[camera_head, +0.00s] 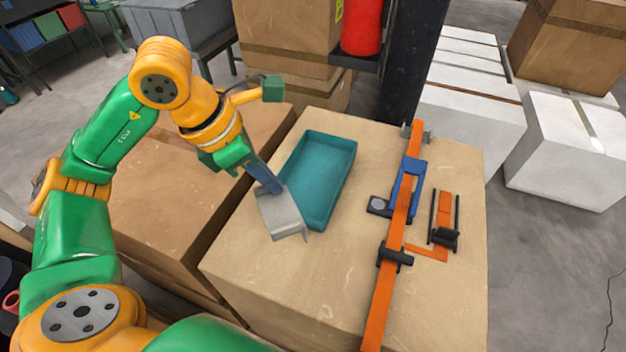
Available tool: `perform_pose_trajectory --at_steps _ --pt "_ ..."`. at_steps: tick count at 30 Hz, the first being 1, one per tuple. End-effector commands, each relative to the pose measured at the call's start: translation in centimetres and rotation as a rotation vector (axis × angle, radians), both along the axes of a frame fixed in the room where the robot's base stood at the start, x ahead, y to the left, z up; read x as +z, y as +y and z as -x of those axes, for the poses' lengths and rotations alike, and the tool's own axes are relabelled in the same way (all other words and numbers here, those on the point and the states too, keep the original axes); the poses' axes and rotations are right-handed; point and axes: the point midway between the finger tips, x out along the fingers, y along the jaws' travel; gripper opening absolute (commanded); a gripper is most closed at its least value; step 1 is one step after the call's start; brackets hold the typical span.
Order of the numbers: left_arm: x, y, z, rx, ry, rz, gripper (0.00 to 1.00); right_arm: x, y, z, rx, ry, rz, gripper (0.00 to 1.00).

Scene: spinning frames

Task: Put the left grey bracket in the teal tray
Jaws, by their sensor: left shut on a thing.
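The grey bracket (281,216) is a bent plate at the left of the teal tray. My left gripper (268,186) is shut on its upper edge. In the picture the bracket overlaps the tray's near left wall; I cannot tell whether it touches the tray or the box top below. The teal tray (335,184) is a shallow rectangle on the cardboard box, and the part of its floor that shows is empty. The fingertips are partly hidden behind the bracket. My right gripper is not in view.
The cardboard box top (270,285) is clear in front of the tray. An orange rail (378,310) with a blue frame (407,185) and black clamps runs along the right. A smaller orange and black part (444,222) lies beside it. A dark post (412,60) stands behind.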

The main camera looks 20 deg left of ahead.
Motion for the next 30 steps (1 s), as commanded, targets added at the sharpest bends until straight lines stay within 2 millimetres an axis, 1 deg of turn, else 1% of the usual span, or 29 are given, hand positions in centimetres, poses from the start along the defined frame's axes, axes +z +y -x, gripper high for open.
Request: perform_pose_trajectory --at_steps 1,4,6,8,10,11,18,21,24,29,30 --pt "0.3 0.2 -0.1 0.089 -0.005 0.0 0.0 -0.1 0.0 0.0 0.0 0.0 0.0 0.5" --pt "0.9 0.8 -0.2 0.256 -0.003 0.003 0.0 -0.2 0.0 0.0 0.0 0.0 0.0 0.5" --pt "1.1 1.0 -0.3 0.327 -0.001 0.004 0.0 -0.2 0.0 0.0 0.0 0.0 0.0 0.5" --pt "1.1 1.2 -0.6 0.363 0.002 0.005 0.0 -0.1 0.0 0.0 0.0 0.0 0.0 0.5" --pt "0.7 1.5 -1.6 0.379 0.009 0.007 0.0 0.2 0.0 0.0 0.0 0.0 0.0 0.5" --pt "0.3 1.7 -2.3 0.382 0.011 0.006 0.0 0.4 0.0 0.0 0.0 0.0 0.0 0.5" --pt "-2.4 3.1 -9.1 0.381 0.012 0.006 0.0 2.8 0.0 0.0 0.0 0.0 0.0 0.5" --pt "-5.1 3.5 -10.9 0.379 0.013 0.004 0.0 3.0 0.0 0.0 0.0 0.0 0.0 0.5" --pt "-7.0 3.9 -12.4 0.378 0.011 0.003 0.0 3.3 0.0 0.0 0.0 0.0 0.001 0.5" --pt "-8.6 4.1 -13.8 0.377 0.008 0.004 0.0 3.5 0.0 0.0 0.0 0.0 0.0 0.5" --pt "-9.3 4.2 -13.9 0.377 0.011 0.003 0.0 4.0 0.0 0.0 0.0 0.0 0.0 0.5"
